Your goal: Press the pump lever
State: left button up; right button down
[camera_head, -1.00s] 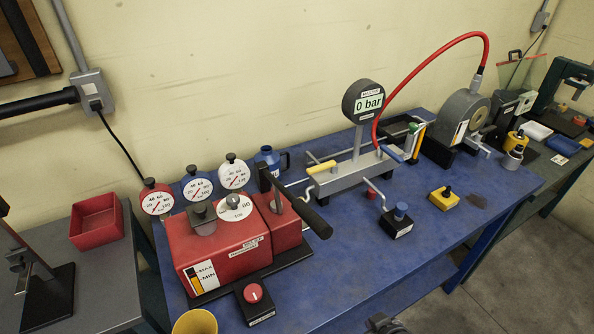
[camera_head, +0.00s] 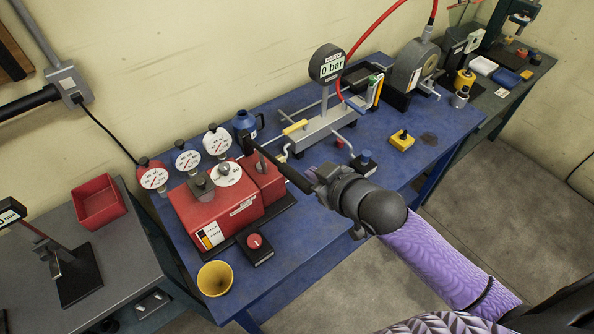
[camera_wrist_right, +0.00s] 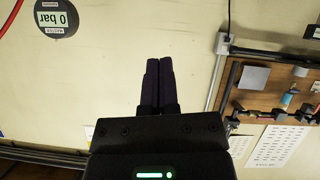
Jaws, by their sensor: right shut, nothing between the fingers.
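The red pump (camera_head: 215,212) sits on the blue bench. Its lever, a bar with a thick black handle (camera_head: 284,169), slopes up from the pump's right side and out towards the front right. My right gripper (camera_head: 318,176) is at the outer end of the handle in the head view, shut with nothing in it. I cannot tell whether it touches the handle. In the right wrist view its two dark fingers (camera_wrist_right: 158,82) lie together, and the lever does not show. The round gauge (camera_head: 328,64) reads 0 bar; it also shows in the wrist view (camera_wrist_right: 57,17). My left gripper is not in view.
Three dial gauges (camera_head: 187,159) stand behind the pump. A red knob box (camera_head: 256,245) and a yellow cup (camera_head: 215,278) are in front of it. A red bin (camera_head: 100,203) is on the left bench.

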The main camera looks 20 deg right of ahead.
send_over(297, 179)
jog(key=f, duration=0.3)
jog(key=a+f+b, duration=0.1)
jog(key=shift+w+f, duration=0.15)
jog(key=shift+w, duration=0.2)
jog(key=shift+s+d+f, duration=0.1)
jog(key=shift+d+f, duration=0.1)
jog(key=shift+f, duration=0.45)
jog(key=shift+s+d+f, duration=0.1)
jog(key=shift+d+f, duration=0.05)
jog(key=shift+f, duration=0.45)
jog(key=shift+s+d+f, duration=0.15)
jog(key=shift+d+f, duration=0.05)
jog(key=shift+f, duration=0.4)
